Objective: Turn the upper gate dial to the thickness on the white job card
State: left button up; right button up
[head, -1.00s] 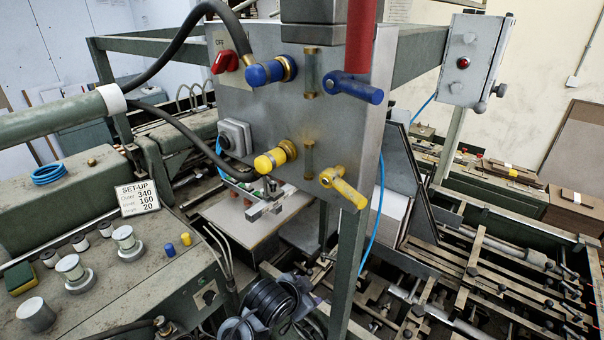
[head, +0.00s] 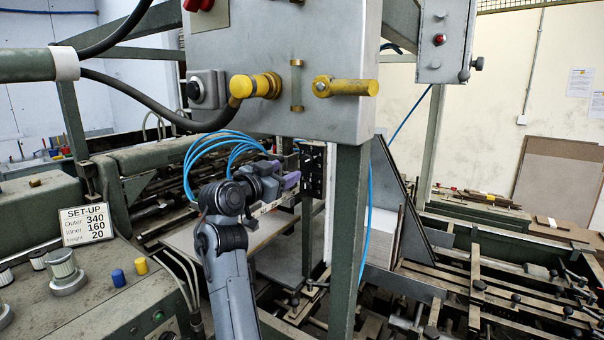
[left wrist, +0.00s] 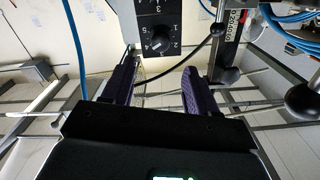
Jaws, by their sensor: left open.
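My left gripper (head: 287,174) is open just left of the plate. Its purple fingers (left wrist: 158,84) spread either side of the knob's line, with the knob beyond the tips, apart from them. A white card (head: 86,224) on the left console reads SET-UP, Outer 340, Inner 160 and a last line 20; I see no thickness line. My right gripper is out of view.
The grey control box (head: 270,90) with yellow valves (head: 345,87) hangs above my left gripper. Blue hoses (head: 200,150) loop beside my wrist. The green post (head: 348,240) stands just right of it. A pale board (head: 190,243) lies below.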

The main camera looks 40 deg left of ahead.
aim_at(306, 160)
pick_arm(q)
jog(key=w, duration=0.3)
jog(key=w+p, duration=0.1)
jog(key=w, duration=0.1)
jog(key=w+a, duration=0.1)
jog(key=w, duration=0.2)
jog(key=shift+w+r+p, duration=0.2)
jog(key=shift+w+p, duration=0.1)
jog(key=shift+w, duration=1)
jog(key=c, duration=1.1)
